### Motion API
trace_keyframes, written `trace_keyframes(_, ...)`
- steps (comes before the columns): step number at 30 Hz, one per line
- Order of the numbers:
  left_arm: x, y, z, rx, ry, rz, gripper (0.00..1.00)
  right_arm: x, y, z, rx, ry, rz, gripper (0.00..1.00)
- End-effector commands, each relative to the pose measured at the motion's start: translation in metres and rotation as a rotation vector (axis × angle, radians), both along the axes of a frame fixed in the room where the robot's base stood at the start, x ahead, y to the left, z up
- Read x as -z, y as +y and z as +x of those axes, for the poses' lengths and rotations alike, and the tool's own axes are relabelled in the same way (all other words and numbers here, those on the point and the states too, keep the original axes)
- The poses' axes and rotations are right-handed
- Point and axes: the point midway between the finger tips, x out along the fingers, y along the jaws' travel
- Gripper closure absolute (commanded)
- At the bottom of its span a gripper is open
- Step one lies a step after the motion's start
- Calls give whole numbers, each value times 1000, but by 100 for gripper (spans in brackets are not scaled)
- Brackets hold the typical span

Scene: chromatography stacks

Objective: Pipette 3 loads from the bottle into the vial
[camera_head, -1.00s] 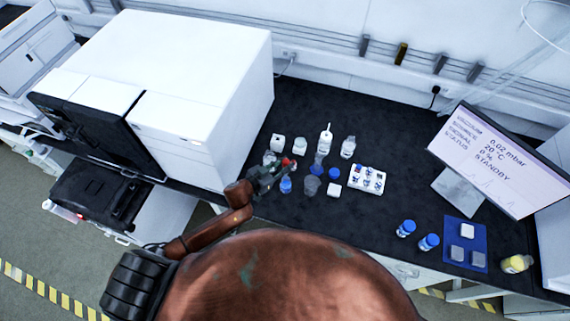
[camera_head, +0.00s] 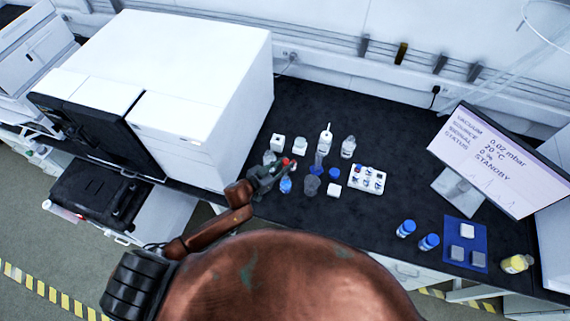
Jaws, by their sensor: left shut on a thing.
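My left gripper (camera_head: 277,172) reaches in over the front of the bench beside a group of small vessels. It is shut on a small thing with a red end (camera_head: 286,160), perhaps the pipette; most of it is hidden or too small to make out. A small blue vessel (camera_head: 285,186) stands just in front of the jaws. A clear vessel with blue at its base (camera_head: 317,168) stands to their right. I cannot tell which of these is the task's bottle or vial. My right gripper is not in view.
A white rack (camera_head: 380,186) with several small vials stands right of the group. A white squeeze bottle (camera_head: 325,138) and a clear bottle (camera_head: 348,147) stand behind. Two blue-capped bottles (camera_head: 406,229) stand farther right. A large white instrument (camera_head: 180,60) blocks the left side.

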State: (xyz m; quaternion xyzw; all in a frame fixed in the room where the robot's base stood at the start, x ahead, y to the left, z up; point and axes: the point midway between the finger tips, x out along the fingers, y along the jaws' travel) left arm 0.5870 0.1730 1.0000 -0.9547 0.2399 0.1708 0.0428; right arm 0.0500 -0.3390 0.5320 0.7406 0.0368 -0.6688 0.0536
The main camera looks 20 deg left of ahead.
Motion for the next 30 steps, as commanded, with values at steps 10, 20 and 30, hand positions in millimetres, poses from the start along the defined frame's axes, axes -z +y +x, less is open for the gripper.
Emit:
trace_keyframes(10,22,0,0,-2,1,-1,100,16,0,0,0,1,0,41)
trace_keyframes(20,41,0,0,0,0,0,100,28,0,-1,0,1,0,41)
trace_keyframes(30,60,0,0,0,1,0,100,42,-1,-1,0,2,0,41)
